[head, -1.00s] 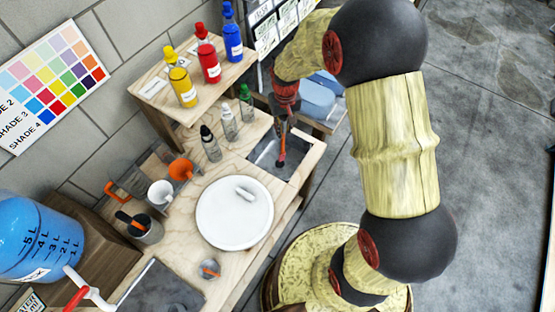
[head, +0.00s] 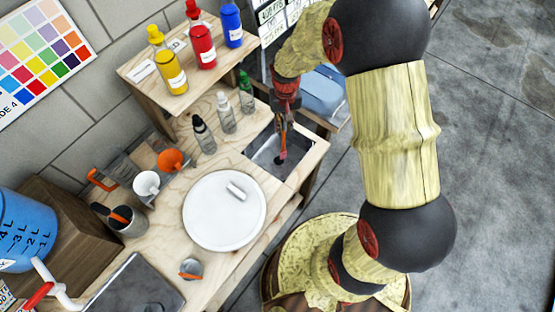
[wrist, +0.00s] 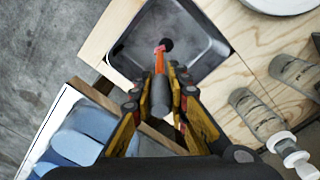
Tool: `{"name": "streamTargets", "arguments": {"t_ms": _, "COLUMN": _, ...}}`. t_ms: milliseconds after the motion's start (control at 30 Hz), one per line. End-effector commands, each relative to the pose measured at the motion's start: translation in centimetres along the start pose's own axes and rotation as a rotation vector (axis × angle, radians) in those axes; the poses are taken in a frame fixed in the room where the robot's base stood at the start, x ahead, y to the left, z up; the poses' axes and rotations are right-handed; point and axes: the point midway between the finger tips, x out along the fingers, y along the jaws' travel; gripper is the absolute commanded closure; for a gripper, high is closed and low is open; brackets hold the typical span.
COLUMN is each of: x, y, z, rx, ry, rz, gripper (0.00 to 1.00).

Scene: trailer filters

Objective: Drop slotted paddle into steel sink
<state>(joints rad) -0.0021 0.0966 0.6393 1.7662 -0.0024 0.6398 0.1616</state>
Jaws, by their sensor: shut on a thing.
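The slotted paddle (wrist: 160,92) shows in the wrist view with a grey handle, an orange neck and a pinkish tip. It also shows in the head view (head: 283,148), hanging tip down over the steel sink. My gripper (wrist: 160,78) is shut on its handle, and in the head view my gripper (head: 285,118) is above the sink. The steel sink (head: 262,160) is a grey rectangular basin set in the wooden bench; it fills the top middle of the wrist view (wrist: 200,45). A dark round spot lies by the tip; I cannot tell whether the tip touches the basin. The slots are too small to see.
Several small bottles (head: 226,115) stand left of the sink, below a raised shelf (head: 190,85) with large colour bottles. A white round plate (head: 215,220) lies on the bench. A blue container (head: 322,95) sits behind my gripper. Grey floor is clear at the right.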

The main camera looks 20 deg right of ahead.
Motion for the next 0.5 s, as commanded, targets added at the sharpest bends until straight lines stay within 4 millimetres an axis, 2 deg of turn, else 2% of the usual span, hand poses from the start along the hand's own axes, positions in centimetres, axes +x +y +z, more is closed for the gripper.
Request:
{"name": "streamTargets", "arguments": {"t_ms": 33, "x": 0.80, "y": 0.00, "z": -0.01, "rx": 0.000, "ry": 0.000, "rz": 0.000, "gripper": 1.00}}
{"name": "streamTargets", "arguments": {"t_ms": 133, "x": 1.36, "y": -0.01, "z": -0.03, "rx": 0.000, "ry": 0.001, "rz": 0.000, "gripper": 1.00}}
{"name": "streamTargets", "arguments": {"t_ms": 433, "x": 1.42, "y": -0.01, "z": -0.04, "rx": 0.000, "ry": 0.001, "rz": 0.000, "gripper": 1.00}}
{"name": "streamTargets", "arguments": {"t_ms": 467, "x": 1.42, "y": -0.01, "z": -0.04, "rx": 0.000, "ry": 0.001, "rz": 0.000, "gripper": 0.82}}
{"name": "streamTargets", "arguments": {"t_ms": 500, "x": 1.42, "y": -0.01, "z": -0.04, "rx": 0.000, "ry": 0.001, "rz": 0.000, "gripper": 0.80}}
